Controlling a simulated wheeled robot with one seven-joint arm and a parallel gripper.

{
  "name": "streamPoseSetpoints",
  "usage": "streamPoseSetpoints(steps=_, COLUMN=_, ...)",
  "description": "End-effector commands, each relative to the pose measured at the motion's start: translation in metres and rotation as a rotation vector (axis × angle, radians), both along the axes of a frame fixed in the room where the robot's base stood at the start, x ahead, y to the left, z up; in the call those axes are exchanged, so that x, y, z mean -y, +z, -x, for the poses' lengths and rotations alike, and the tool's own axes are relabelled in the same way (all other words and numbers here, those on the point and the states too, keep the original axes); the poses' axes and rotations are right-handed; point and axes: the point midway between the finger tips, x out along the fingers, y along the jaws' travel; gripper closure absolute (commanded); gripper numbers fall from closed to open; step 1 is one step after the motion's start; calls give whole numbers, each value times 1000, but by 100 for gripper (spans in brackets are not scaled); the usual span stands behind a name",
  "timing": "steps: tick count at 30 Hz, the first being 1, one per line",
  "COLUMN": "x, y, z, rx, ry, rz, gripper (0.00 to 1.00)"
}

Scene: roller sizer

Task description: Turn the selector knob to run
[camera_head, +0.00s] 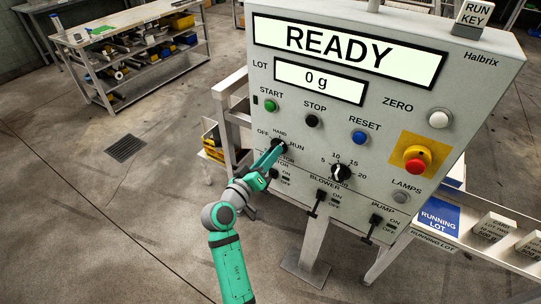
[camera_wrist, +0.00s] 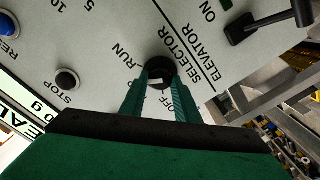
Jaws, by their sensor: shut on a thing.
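The selector knob (camera_head: 281,142) is a round black knob on the grey control panel (camera_head: 300,185). OFF is printed at its left, HAND above it and RUN at its right. My gripper (camera_head: 276,150) has its green fingers at the knob, covering part of it. In the wrist view, the two fingers of my gripper (camera_wrist: 160,84) are shut on the selector knob (camera_wrist: 160,66), one on each side. A small pale mark shows on the knob between the fingers. I cannot tell for sure which label it points to. The display (camera_head: 345,52) reads READY.
A dial (camera_head: 342,172) is right of the selector knob. START (camera_head: 270,105), STOP (camera_head: 312,121) and RESET (camera_head: 359,137) buttons sit above. Lever switches (camera_head: 316,204) are below, and a red emergency button (camera_head: 415,162) is at the right. Floor at the left is free.

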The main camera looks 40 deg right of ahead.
Motion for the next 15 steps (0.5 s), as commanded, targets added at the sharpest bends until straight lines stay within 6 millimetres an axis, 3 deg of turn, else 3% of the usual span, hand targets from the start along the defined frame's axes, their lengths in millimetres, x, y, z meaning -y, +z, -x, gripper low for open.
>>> streamPoseSetpoints(steps=15, x=-1, y=-1, z=0, rx=363, ry=1, rz=-153, gripper=94)
